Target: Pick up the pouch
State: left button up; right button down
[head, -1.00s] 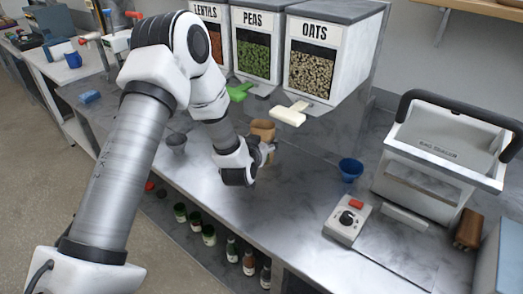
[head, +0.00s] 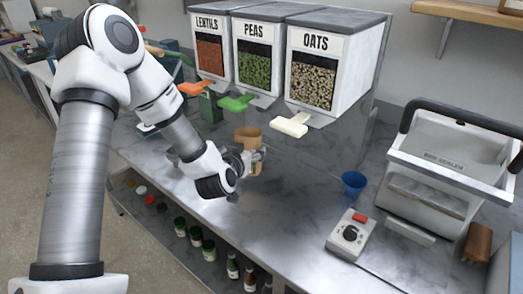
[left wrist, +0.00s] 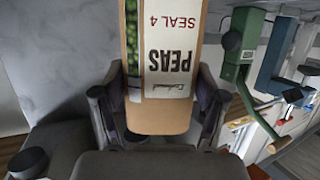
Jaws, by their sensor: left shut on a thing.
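The pouch (head: 248,138) is brown kraft and stands upright over the steel counter, below the peas bin. In the left wrist view the pouch (left wrist: 172,112) fills the middle; its white label reads PEAS and SEAL 4, beside a window of green peas. My left gripper (head: 254,160) is shut on the pouch, with one finger on each side of it in the left wrist view (left wrist: 163,128). The pouch's lower part is partly hidden by the gripper in the head view, so I cannot tell whether it touches the counter. My right gripper is not in view.
Lentils (head: 209,52), peas (head: 257,56) and oats (head: 313,76) bins with chutes stand behind. A blue cup (head: 353,184), a control box (head: 349,235) and a bag sealer (head: 440,170) are at right. Several jars (head: 195,237) sit below the counter. The counter between pouch and cup is clear.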

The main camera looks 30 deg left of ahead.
pick_arm(q)
jog(key=s+a+r+p, duration=0.1)
jog(key=s+a+p, duration=0.1)
jog(key=s, duration=0.7)
jog(key=shift+s+a, duration=0.35)
jog(key=shift+a, duration=0.25)
